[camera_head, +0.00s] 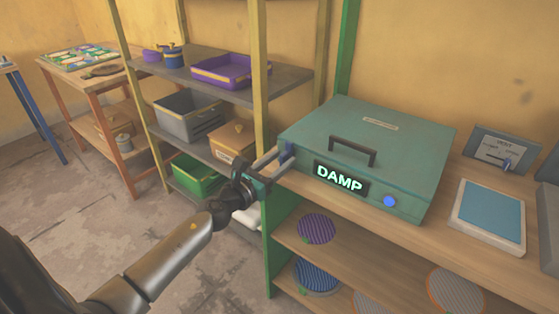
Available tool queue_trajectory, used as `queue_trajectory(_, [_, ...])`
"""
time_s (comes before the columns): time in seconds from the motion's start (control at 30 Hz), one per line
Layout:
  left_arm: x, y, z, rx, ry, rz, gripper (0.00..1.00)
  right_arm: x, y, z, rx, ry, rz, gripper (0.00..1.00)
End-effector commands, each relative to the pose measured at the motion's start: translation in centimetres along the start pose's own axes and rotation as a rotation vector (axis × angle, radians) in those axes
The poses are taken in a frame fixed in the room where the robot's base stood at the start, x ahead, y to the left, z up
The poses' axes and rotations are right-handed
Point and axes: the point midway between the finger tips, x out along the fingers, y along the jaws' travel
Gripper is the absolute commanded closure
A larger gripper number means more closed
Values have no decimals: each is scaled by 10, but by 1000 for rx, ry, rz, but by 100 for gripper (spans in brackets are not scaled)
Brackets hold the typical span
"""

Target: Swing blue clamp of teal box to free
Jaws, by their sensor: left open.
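The teal box (400,133) stands closed on a wooden bench top, with a black handle on its lid. Its front has a lit display (340,179) reading "DAMP" and a round blue knob (390,201). The blue clamp (287,154) is a small dark blue piece at the left front corner of the box. My left gripper (272,163) is open at that corner, its two pale fingers pointing at the clamp. I cannot tell whether they touch it. My right gripper is out of view.
A panel with a lever (501,150) and a blue-topped pad (488,213) are right of the box. Round striped plates (317,228) lie on the shelves below. Behind my left arm, a shelf rack holds a purple tray (222,70) and several bins.

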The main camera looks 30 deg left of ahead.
Motion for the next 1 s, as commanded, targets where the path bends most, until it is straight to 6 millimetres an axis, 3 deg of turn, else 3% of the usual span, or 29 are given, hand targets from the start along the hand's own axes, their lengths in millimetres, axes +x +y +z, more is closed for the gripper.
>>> queue_trajectory(0.23, [0,0,0,-1,0,0,55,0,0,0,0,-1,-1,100])
queue_trajectory(0.63, [0,0,0,-1,0,0,100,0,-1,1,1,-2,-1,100])
queue_trajectory(1.0, [0,0,0,-1,0,0,100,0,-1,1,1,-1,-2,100])
